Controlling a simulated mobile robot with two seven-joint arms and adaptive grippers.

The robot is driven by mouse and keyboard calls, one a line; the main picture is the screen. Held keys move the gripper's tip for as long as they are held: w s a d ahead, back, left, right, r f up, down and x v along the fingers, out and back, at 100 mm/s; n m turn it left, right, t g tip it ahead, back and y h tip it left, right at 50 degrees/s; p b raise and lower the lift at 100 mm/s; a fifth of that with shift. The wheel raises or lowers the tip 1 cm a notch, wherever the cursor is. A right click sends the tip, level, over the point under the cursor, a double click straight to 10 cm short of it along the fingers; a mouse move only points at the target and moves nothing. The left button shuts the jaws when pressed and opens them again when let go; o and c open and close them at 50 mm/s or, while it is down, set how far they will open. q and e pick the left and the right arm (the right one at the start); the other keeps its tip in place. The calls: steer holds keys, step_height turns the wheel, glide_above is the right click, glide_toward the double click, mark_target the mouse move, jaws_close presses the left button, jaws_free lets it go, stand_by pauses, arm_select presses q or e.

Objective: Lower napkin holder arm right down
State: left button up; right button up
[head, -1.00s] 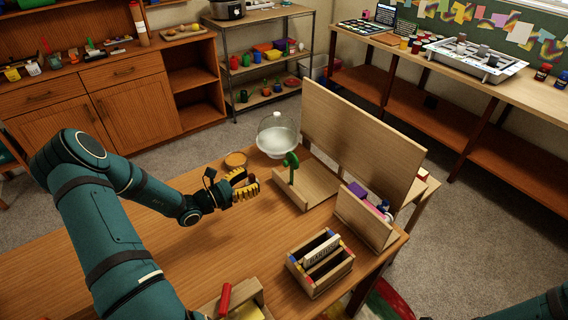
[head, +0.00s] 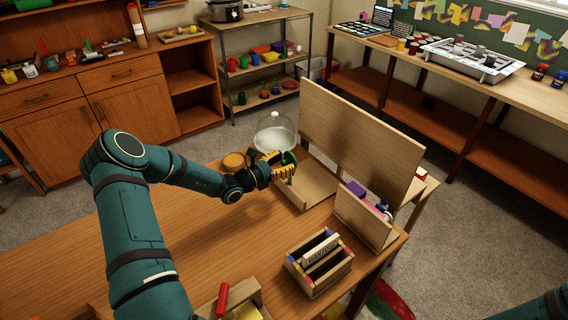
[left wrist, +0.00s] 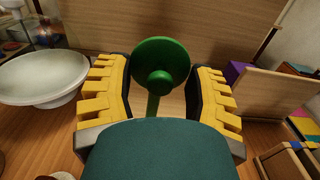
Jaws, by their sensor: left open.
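The green napkin holder arm (head: 291,157) stands up from a shallow wooden holder (head: 318,188) in front of a tall wooden panel; in the head view the gripper covers most of it. In the left wrist view the green arm (left wrist: 161,62) shows a round disc with a knob, with a stem below. My left gripper (head: 284,172) has yellow toothed fingers and is open. Its fingers lie on either side of the green arm in the left wrist view (left wrist: 158,95), with visible gaps on both sides. My right gripper is not seen.
A glass-domed white cake stand (head: 273,138) is close behind my left gripper. A round wooden item (head: 234,161) lies beside it. The tall panel (head: 362,135) stands behind the holder. A divided wooden box (head: 319,265) is nearer the front.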

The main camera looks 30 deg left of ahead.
arm_select(q)
steer(key=shift+w, duration=0.1)
jaws_close()
steer(key=shift+w+r, duration=0.2)
steer(key=shift+w, duration=0.1)
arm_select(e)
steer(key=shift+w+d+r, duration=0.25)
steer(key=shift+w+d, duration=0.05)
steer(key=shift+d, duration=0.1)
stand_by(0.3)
